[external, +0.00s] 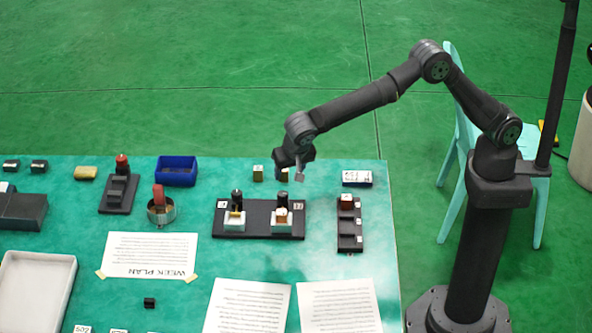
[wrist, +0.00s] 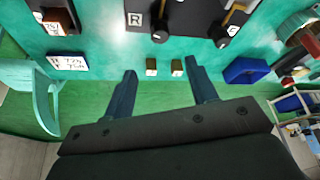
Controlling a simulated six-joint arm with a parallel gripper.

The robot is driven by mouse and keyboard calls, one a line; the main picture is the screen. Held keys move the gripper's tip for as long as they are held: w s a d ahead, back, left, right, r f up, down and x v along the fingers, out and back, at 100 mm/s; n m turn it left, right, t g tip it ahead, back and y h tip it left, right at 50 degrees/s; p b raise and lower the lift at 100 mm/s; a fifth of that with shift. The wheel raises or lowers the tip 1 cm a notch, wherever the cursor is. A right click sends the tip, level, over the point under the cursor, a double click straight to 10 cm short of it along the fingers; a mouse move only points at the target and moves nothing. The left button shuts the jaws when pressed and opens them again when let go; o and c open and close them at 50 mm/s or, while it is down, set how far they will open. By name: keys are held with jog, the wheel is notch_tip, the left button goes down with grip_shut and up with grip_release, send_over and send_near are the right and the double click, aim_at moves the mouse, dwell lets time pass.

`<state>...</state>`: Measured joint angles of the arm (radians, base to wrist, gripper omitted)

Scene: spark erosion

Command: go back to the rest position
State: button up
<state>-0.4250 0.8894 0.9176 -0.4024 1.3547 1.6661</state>
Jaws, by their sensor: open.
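My gripper (external: 291,174) hangs over the back part of the teal table in the external view, with my arm reaching left from its base. In the wrist view my gripper (wrist: 163,78) has its two fingers spread wide, with nothing held between them. Two small blocks, a left one (wrist: 151,67) and a right one (wrist: 177,67), show beyond and between the fingertips, apart from them. In the external view one small block (external: 258,173) stands left of my gripper; the other is partly hidden by it.
A black two-station fixture (external: 259,232) stands in front of my gripper. A dark rack (external: 349,238) and a labelled box (external: 357,178) are to its right. A blue bin (external: 177,163) stands to the left. A teal chair (external: 450,150) is beyond the table's right edge.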

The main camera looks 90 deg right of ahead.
aim_at(283, 193)
jog(key=x, duration=1.2)
jog(key=shift+f, duration=0.15)
jog(key=shift+w+d+f+n, duration=0.1)
jog(key=shift+w+n, duration=0.05)
jog(key=shift+n, duration=0.15)
jog(key=shift+n+t, duration=0.4)
jog(key=shift+n, duration=0.1)
jog(key=shift+n+y, duration=0.3)
jog(key=shift+n, duration=0.5)
jog(key=n+y, duration=0.1)
jog(key=n, duration=0.1)
jog(key=n+t, duration=0.1)
jog(key=n, duration=0.2)
jog(key=shift+s+d+y, duration=0.2)
jog(key=shift+y, duration=0.2)
jog(key=shift+d+n+t+y, duration=0.1)
jog(key=shift+n+t+y, duration=0.5)
jog(key=shift+n, duration=1.5)
jog(key=shift+n+y, duration=1)
jog(key=shift+n, duration=1.2)
jog(key=shift+g, duration=0.3)
